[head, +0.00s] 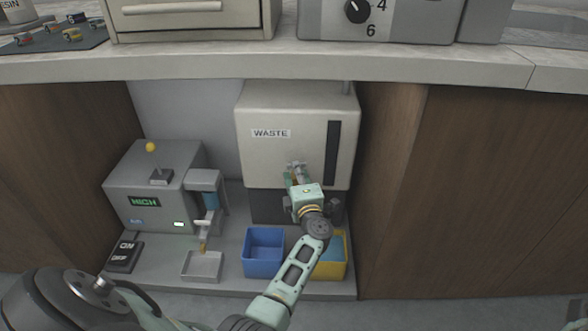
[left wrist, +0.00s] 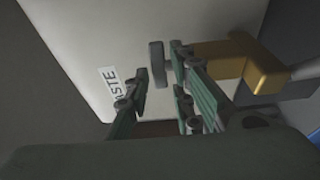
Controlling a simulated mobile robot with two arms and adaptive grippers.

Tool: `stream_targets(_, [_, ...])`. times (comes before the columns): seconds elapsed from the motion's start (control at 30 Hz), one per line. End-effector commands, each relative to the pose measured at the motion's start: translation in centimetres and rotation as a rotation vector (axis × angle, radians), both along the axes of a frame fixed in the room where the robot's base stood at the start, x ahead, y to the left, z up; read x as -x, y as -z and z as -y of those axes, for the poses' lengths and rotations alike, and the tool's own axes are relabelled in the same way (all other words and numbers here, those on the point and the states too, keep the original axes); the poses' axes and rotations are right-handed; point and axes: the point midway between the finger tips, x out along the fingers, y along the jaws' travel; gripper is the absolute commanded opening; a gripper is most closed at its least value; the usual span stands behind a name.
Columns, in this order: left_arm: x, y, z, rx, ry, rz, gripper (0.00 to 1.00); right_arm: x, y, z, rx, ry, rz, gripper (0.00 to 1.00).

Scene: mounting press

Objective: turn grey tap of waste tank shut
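The waste tank (head: 262,158) is a pale box labelled WASTE under the counter. In the left wrist view its front face (left wrist: 80,35) fills the background. Its tap has a brass body (left wrist: 228,62) and a grey handle (left wrist: 157,60). My left gripper (head: 297,172) is in front of the tank's lower front and hides most of the tap in the head view. In the left wrist view the gripper (left wrist: 161,72) is open, with the grey handle between or just beyond its fingertips. Contact with the handle cannot be told. My right gripper is out of view.
A blue bin (head: 264,268) and a yellow bin (head: 330,272) stand below the tank. A grey machine (head: 150,190) with a yellow-knobbed lever and a small tray (head: 202,267) are to the left. The counter (head: 270,63) overhangs, and wooden panels (head: 390,190) flank the space.

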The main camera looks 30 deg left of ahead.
Motion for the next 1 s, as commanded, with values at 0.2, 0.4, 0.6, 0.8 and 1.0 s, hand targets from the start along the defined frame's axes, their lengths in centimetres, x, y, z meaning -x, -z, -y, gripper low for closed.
stream_targets(0.2, [-2.1,0.2,-2.1,-0.001,0.0,0.0,0.22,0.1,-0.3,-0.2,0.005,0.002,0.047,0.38])
stream_targets(0.4, [-2.7,0.0,-2.7,-0.002,0.001,-0.001,0.22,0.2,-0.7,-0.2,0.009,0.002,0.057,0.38])
stream_targets(0.6, [-2.7,0.0,-2.7,-0.002,0.001,-0.001,0.21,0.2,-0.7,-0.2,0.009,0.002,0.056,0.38])
stream_targets(0.8, [-2.7,0.0,-2.7,-0.002,0.001,-0.001,0.04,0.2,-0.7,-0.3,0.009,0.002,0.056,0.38])
stream_targets(1.0, [-2.7,0.0,-2.7,-0.002,0.001,-0.001,0.0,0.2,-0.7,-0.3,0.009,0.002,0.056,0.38])
